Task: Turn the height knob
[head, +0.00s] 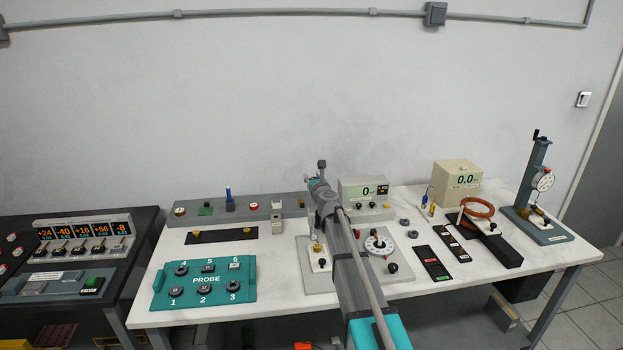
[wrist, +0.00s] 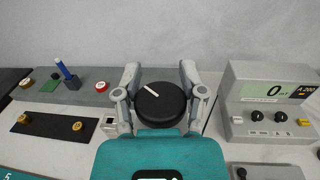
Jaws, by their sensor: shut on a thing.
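In the wrist view, a round black knob (wrist: 172,106) with a white pointer line sits between the two grey fingers of my gripper (wrist: 160,100). The fingers are shut on its sides, left and right. The white line is on the upper left of its top and slants. Below the knob, the teal body of my gripper hides its base and whatever it is mounted on. In the head view, my arm reaches away from the camera over the table, and its far end covers the knob and my fingertips.
A teal PROBE board (head: 205,283) lies left on the white table (head: 280,262). A dial plate (head: 379,245) is close beside my arm. A gauge stand (head: 538,180) stands far right.

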